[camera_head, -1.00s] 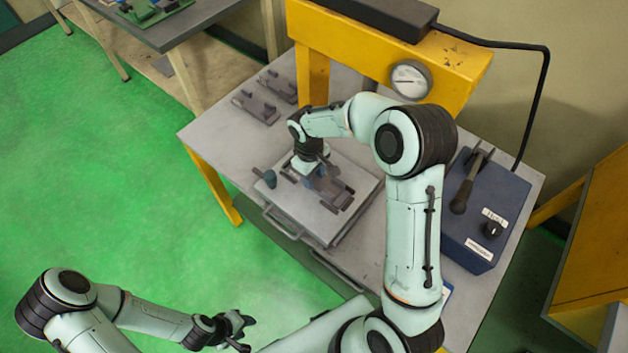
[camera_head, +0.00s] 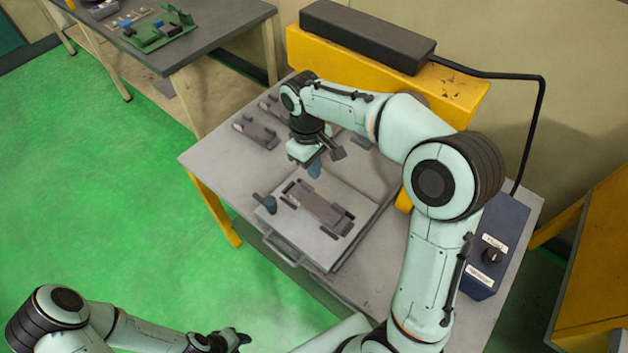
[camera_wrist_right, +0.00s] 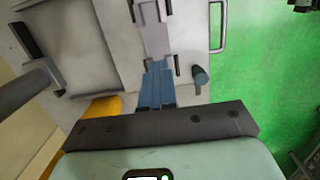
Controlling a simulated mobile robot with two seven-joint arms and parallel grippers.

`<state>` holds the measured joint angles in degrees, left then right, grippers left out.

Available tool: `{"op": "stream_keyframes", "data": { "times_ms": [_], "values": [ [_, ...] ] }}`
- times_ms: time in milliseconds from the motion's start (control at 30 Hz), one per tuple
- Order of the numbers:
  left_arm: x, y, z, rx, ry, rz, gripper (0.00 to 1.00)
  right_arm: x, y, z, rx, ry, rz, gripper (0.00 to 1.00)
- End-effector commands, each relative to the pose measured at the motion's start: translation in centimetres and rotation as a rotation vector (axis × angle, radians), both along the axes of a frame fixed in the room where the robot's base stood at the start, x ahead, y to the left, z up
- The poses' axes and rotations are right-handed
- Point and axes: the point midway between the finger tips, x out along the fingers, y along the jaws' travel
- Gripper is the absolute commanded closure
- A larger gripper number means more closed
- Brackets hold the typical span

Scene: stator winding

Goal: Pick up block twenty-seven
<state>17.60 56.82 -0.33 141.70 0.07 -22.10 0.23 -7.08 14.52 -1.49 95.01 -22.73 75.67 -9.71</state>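A grey block (camera_head: 322,208) lies in the pale tray (camera_head: 300,250) on the workbench, between dark clamp pieces. It also shows at the top of the right wrist view (camera_wrist_right: 152,25). No number is legible on it. My right gripper (camera_head: 315,168) hangs behind the tray and above the bench. A blue part (camera_wrist_right: 156,87) extends from it towards the block in the right wrist view; I cannot tell whether it is fingers or something held. My left gripper (camera_head: 236,340) is low at the front, away from the bench, with its opening unclear.
Grey fixtures (camera_head: 258,135) stand on the bench's left. A blue peg (camera_head: 270,205) stands at the tray's left corner. A yellow press frame (camera_head: 450,100) rises behind, and a dark-blue control box (camera_head: 485,255) stands at the right. Another table (camera_head: 190,60) holds a green fixture (camera_head: 155,38).

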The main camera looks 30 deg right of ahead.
Motion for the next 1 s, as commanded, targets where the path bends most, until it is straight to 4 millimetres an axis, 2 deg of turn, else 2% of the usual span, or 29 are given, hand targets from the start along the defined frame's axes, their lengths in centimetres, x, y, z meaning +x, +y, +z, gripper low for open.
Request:
{"op": "stream_keyframes", "data": {
  "times_ms": [33, 200, 533, 767, 800, 1000],
  "values": [
    [0.2, 0.0, 0.2, 0.0, -0.002, 0.0, 0.57, 0.1, 0.0, 0.8, 0.0, -0.002, 0.001, 1.0],
    [0.4, 0.0, 0.3, 0.0, -0.004, 0.0, 0.57, 0.0, 0.0, 2.0, 0.0, 0.0, 0.001, 1.0],
    [0.4, 0.0, 0.3, 0.0, -0.004, 0.0, 0.57, 0.0, 0.0, 2.2, 0.0, 0.0, 0.001, 0.99],
    [0.4, 0.0, 0.3, 0.0, -0.004, 0.0, 0.57, 0.0, 0.0, 2.2, -0.001, 0.0, 0.001, 0.24],
    [0.4, 0.0, 0.3, 0.0, -0.004, 0.0, 0.57, 0.0, 0.0, 2.2, -0.001, 0.0, 0.001, 0.2],
    [0.4, 0.0, 0.3, 0.0, -0.004, 0.0, 0.57, 0.0, 0.0, 2.2, -0.001, 0.0, 0.001, 0.2]
  ]
}}
